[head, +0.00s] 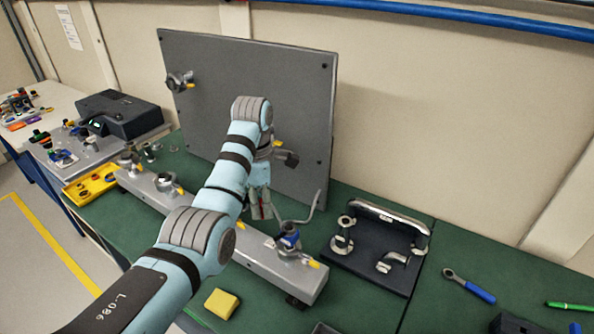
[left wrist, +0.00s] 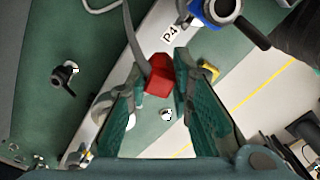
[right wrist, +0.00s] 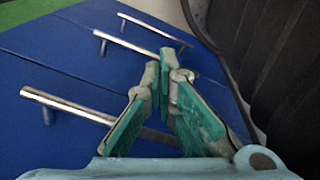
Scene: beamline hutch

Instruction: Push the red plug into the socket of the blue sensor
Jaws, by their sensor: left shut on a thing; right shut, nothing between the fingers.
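The red plug (left wrist: 159,74) sits between the fingertips of my left gripper (left wrist: 162,78), which is shut on it. A grey cable runs up from the plug. In the head view my left gripper (head: 260,206) hangs above the grey rail, left of the blue sensor (head: 288,239). The blue sensor also shows at the top of the left wrist view (left wrist: 213,12), apart from the plug, with a round grey top. My arm hides part of the rail. My right gripper (right wrist: 167,68) is shut and empty; it is not in the head view.
A long grey rail (head: 290,277) carries the sensor. A grey upright panel (head: 305,110) stands behind. To the right is a dark stand with a handle (head: 375,255); a yellow block (head: 221,303) lies in front. Blue drawers with metal handles (right wrist: 65,105) are near my right gripper.

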